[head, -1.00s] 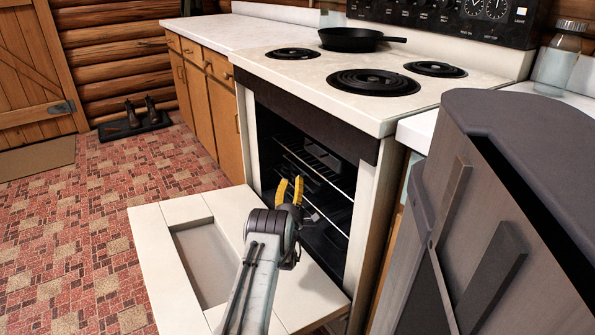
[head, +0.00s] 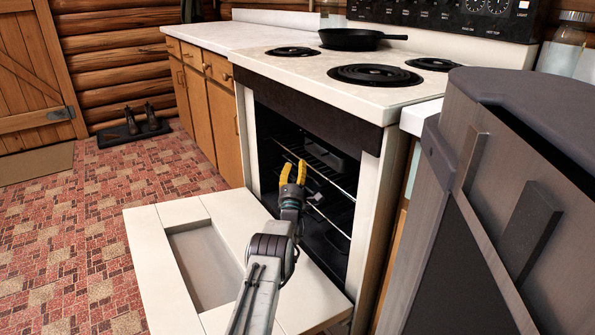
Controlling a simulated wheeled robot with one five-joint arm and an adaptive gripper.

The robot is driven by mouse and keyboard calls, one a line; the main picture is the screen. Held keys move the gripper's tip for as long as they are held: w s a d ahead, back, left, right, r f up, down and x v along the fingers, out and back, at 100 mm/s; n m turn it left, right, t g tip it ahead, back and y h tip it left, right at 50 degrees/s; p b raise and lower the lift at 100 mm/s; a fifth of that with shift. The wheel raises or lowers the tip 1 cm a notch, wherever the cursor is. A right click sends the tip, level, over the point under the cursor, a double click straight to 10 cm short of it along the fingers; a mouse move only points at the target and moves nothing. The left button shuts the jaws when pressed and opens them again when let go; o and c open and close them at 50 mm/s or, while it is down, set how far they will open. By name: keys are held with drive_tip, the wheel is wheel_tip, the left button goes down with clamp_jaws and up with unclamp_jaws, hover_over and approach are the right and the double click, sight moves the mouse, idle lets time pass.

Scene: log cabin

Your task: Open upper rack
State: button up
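The oven stands open, with its white door (head: 150,250) folded down in front. Inside the dark cavity, the upper rack (head: 330,178) shows as metal bars with a bright front rail. A lower rack (head: 328,220) shows beneath it, partly hidden by my arm. My gripper (head: 294,170), with yellow fingertips, is at the oven opening, in front of the left part of the upper rack. Its two fingers are apart with a narrow gap and hold nothing that I can see. I cannot tell whether the fingertips touch the rack's front rail.
The stovetop (head: 300,65) above carries a black pan (head: 350,39) and several burners. A large grey appliance (head: 500,190) stands close on the right. Wooden cabinets (head: 205,95) run to the left. The tiled floor (head: 70,220) on the left is free.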

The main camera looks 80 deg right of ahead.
drive_tip(key=shift+d+r, duration=0.15)
drive_tip(key=shift+d, duration=0.15)
idle(0.4)
clamp_jaws()
drive_tip(key=shift+s, duration=0.1)
